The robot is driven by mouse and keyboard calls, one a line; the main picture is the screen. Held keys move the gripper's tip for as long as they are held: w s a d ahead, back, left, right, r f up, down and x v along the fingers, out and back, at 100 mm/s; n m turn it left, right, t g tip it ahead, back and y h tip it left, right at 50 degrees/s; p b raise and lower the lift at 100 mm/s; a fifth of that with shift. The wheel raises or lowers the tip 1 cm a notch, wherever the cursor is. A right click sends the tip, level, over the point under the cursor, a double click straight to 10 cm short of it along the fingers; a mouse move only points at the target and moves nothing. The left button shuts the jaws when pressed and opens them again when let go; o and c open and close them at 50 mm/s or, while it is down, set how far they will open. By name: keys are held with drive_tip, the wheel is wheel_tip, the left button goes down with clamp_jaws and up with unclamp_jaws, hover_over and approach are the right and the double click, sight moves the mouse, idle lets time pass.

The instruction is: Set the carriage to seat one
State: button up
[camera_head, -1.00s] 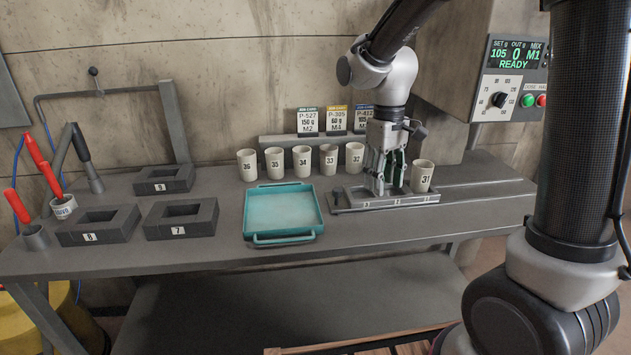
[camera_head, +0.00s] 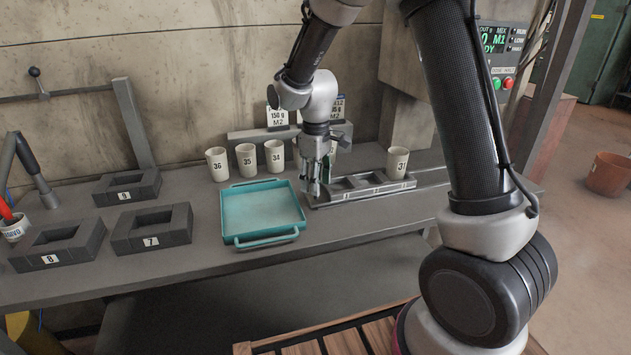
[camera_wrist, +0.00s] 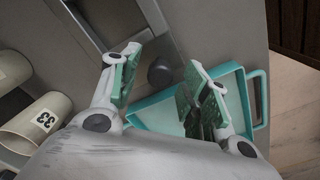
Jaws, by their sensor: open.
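The carriage (camera_head: 392,187) is a long grey metal block with several rectangular pockets, on the bench right of the teal tray. Small white labels mark its front edge, too small to read. My gripper (camera_head: 314,190) is open and points down at the carriage's left end. In the wrist view my spread gripper (camera_wrist: 160,64) has a dark round knob (camera_wrist: 160,73) between and below its fingertips, with no clear contact. Part of the carriage (camera_wrist: 153,15) shows at the top there. My gripper hides the carriage's left end in the head view, and I cannot tell which seat it is at.
The teal tray (camera_head: 228,213) lies close left of my gripper; its edge shows behind the right finger in the wrist view (camera_wrist: 155,113). Cups 36 (camera_head: 217,164), 35 (camera_head: 246,161) and 34 (camera_head: 275,157) stand behind. Cup 31 (camera_head: 397,163) stands behind the carriage's right part.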

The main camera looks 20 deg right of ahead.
sight(364, 173)
drive_tip(key=shift+f, duration=0.2)
drive_tip(key=shift+c, duration=0.5)
clamp_jaws()
drive_tip(key=d, duration=1.4)
drive_tip(key=shift+o, duration=0.5)
unclamp_jaws()
